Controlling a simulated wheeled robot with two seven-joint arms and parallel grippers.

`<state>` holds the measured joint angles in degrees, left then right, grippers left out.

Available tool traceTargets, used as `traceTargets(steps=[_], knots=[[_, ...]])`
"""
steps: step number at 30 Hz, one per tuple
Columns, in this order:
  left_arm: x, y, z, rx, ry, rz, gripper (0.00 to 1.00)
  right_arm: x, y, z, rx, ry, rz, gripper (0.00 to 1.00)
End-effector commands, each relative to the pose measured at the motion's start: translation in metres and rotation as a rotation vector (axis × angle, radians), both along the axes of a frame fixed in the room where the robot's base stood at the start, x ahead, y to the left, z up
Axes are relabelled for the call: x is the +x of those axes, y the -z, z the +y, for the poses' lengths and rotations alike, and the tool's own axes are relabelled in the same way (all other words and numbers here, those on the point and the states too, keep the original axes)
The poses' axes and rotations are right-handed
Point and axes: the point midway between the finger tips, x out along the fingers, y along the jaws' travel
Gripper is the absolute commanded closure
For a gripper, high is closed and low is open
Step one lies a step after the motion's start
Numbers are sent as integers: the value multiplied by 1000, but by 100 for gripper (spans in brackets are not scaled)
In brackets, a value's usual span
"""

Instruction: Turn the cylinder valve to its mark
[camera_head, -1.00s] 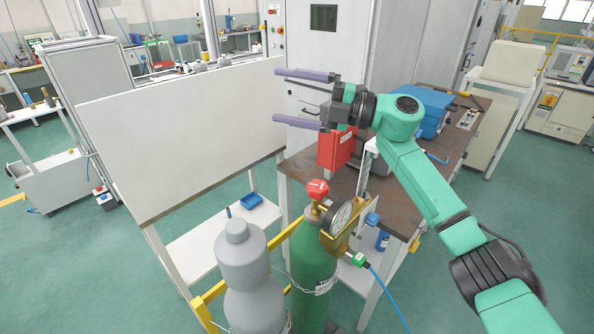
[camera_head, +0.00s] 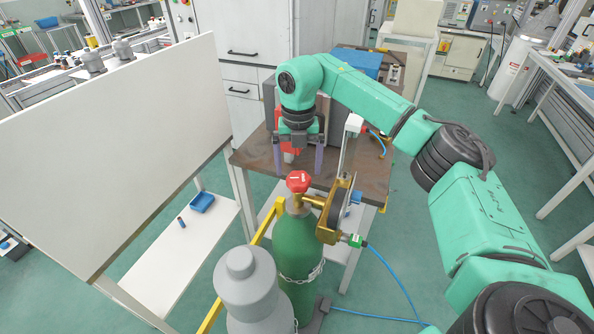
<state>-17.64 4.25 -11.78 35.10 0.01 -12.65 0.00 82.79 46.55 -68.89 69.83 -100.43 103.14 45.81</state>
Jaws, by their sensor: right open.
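The green gas cylinder (camera_head: 300,252) stands upright in the lower middle of the head view. A red valve knob (camera_head: 298,181) with a small white mark sits on its top. A brass regulator with a gauge (camera_head: 338,208) is fixed to the right of the valve. My right gripper (camera_head: 298,170) points down with its purple fingers spread. In the picture it is just above the red knob, one finger to each side; it looks empty and appears behind the knob. My left gripper is not in view.
A grey cylinder (camera_head: 245,285) stands left of the green one. A yellow rail (camera_head: 262,236) and chain (camera_head: 303,277) surround them. A brown-topped table (camera_head: 260,160) is behind. A white panel (camera_head: 110,150) fills the left. A blue hose (camera_head: 390,272) runs right.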

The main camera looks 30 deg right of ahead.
Motion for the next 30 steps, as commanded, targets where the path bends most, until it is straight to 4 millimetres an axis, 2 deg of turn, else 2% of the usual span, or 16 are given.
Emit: traceTargets(steps=[1, 6, 14, 15, 20, 21, 30], knots=[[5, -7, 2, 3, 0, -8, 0, -1, 7, -1, -1, 1, 4, 0], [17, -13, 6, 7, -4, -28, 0, 0, 30, 0, 1, 0, 0, 0], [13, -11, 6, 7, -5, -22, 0, 0, 33, 0, 2, -1, -1, 0], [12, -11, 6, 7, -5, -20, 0, 0, 33, 0, 2, -1, -1, 15], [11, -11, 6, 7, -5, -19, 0, 0, 33, 0, 2, -1, -1, 76], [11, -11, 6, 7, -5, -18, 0, 0, 33, 0, 2, -1, -1, 80], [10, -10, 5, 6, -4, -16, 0, 0, 33, 0, 2, -38, -2, 80]])
